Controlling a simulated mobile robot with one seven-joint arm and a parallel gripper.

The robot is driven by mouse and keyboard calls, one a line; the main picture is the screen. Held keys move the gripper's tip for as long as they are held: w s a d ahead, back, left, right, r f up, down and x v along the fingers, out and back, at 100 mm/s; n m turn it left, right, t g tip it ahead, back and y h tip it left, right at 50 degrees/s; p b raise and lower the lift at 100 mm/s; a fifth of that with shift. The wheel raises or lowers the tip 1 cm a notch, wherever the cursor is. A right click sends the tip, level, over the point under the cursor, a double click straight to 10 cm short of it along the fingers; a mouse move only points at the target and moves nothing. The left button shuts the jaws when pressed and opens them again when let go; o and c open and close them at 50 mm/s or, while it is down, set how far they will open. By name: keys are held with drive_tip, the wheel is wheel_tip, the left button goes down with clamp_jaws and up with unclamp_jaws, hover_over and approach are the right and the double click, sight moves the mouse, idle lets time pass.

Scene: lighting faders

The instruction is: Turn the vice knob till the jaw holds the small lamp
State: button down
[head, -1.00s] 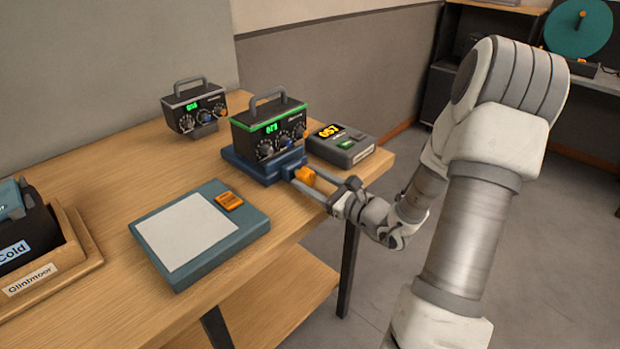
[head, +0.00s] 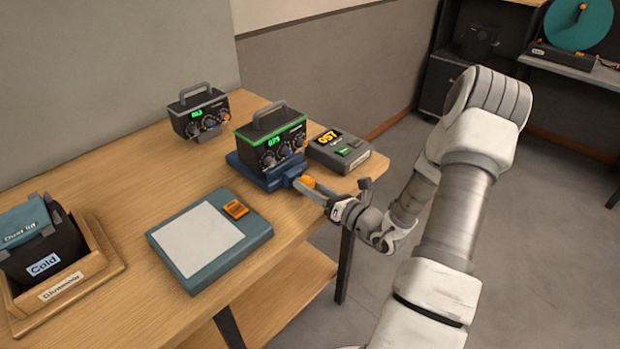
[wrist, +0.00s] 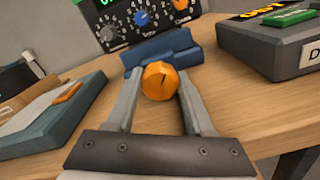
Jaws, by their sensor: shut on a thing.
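The vice looks to be the blue block (head: 270,178) at the table's right edge, with a black box trimmed in green (head: 270,141) standing on it. The vice knob (wrist: 160,82) is orange and faceted with a dark mark, at the front of the blue block in the wrist view. It shows partly in the head view (head: 308,182). My gripper (head: 312,188) is shut on the knob, one grey finger on each side of it in the wrist view. I cannot make out a small lamp or the jaw's contact with anything.
A similar black box (head: 199,113) stands behind to the left. A grey unit with an amber display (head: 339,150) is close to the right of the vice. A teal pad (head: 209,238) lies in front left. A wooden holder (head: 70,283) stands at far left.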

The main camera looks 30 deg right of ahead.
drive_tip(key=shift+m+p, duration=0.45)
drive_tip(key=shift+m, duration=0.15)
drive_tip(key=shift+c, duration=1.4)
unclamp_jaws()
drive_tip(key=shift+s, duration=0.1)
drive_tip(key=shift+d+f+b, duration=0.1)
drive_tip(key=shift+f+b, duration=0.1)
drive_tip(key=shift+b, duration=0.15)
